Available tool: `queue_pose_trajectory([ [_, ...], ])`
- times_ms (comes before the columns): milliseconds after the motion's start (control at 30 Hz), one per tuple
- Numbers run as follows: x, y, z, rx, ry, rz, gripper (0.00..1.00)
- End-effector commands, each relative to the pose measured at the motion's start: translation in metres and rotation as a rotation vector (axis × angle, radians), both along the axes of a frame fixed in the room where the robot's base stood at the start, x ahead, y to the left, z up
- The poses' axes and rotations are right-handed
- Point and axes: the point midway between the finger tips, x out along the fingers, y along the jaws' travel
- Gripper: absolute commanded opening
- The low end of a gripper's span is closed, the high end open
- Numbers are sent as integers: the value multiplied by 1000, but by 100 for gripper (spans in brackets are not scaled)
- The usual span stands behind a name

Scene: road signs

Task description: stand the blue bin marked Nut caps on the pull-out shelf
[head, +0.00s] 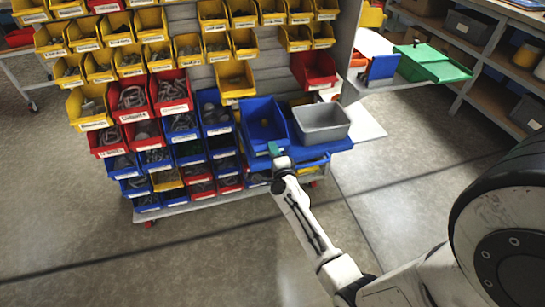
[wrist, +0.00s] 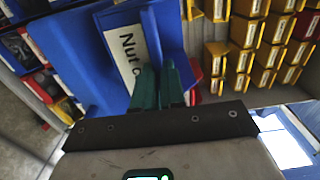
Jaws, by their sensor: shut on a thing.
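The blue bin (head: 264,128) shows in the head view in front of the rack, left of a grey bin. My gripper (head: 275,150) is at its near edge. In the wrist view my gripper (wrist: 159,85) has green fingers shut on the wall of the blue bin (wrist: 172,35), beside a white label reading "Nut c…"; the fingers hide the rest. The blue pull-out shelf (head: 335,147) shows under and in front of the grey bin. The blue bin appears upright at or just above the shelf's left part; I cannot tell whether it touches.
The grey bin (head: 321,121) takes up the shelf's right part. A rack of yellow, red and blue bins stands behind and to the left, with a red bin (head: 314,70) behind the grey one. The floor (head: 400,190) to the right is clear.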

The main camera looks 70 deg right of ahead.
Motion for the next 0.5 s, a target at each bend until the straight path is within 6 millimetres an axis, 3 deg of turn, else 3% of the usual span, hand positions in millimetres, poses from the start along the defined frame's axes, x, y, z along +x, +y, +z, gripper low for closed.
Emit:
queue_pose_trajectory([
  [133,7,-9,0,-2,-1,-1,0],
  [333,5,-7,-27,-1,0,-1,0],
  [500,6,-7,-35,-3,-1,-1,0],
])
